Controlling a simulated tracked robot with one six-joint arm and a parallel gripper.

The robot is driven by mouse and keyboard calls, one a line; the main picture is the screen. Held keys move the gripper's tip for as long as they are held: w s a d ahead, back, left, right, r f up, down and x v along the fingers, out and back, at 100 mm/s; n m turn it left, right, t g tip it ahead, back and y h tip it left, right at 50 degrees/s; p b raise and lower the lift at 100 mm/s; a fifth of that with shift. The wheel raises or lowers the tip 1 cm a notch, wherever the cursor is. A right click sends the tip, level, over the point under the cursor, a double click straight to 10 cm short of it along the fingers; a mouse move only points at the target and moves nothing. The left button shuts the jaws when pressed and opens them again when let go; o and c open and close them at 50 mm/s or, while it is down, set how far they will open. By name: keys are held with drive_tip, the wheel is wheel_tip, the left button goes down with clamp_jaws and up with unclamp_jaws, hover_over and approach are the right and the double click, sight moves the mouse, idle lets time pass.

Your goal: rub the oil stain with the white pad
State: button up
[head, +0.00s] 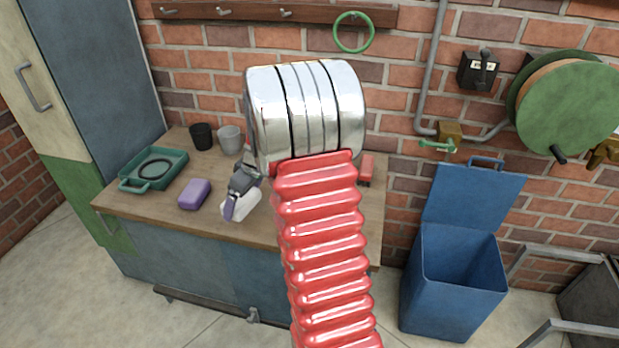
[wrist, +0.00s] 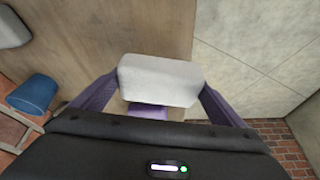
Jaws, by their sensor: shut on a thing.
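The white pad (head: 243,205) is held by my gripper (head: 238,198) over the front part of the wooden workbench (head: 262,228). In the wrist view the pad (wrist: 160,80) sits between the two purple fingers of my gripper (wrist: 158,88), which are shut on it. A small purple part shows just below the pad there. I cannot tell whether the pad touches the bench top or is a little above it. I see no oil stain in either view; my red and silver arm hides the right part of the bench.
On the bench are a purple block (head: 195,194), a green tray (head: 170,165) with a dark ring, a black cup (head: 202,136), a grey cup (head: 230,140) and a red item (head: 366,170). A blue open bin (head: 455,290) stands on the floor at right.

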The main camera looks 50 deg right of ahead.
drive_tip(key=s+d+n, duration=0.1)
drive_tip(key=s+d, duration=0.1)
drive_tip(key=d, duration=0.4)
drive_tip(key=s+d+n+y, duration=0.1)
drive_tip(key=s+d, duration=0.2)
drive_tip(key=d, duration=0.4)
drive_tip(key=s+d+n, duration=0.1)
drive_tip(key=s+d, duration=0.2)
drive_tip(key=d, duration=0.3)
drive_tip(key=shift+d+r+g, duration=0.25)
drive_tip(key=shift+r+g, duration=0.05)
drive_tip(key=shift+r, duration=0.05)
drive_tip(key=shift+s, duration=0.1)
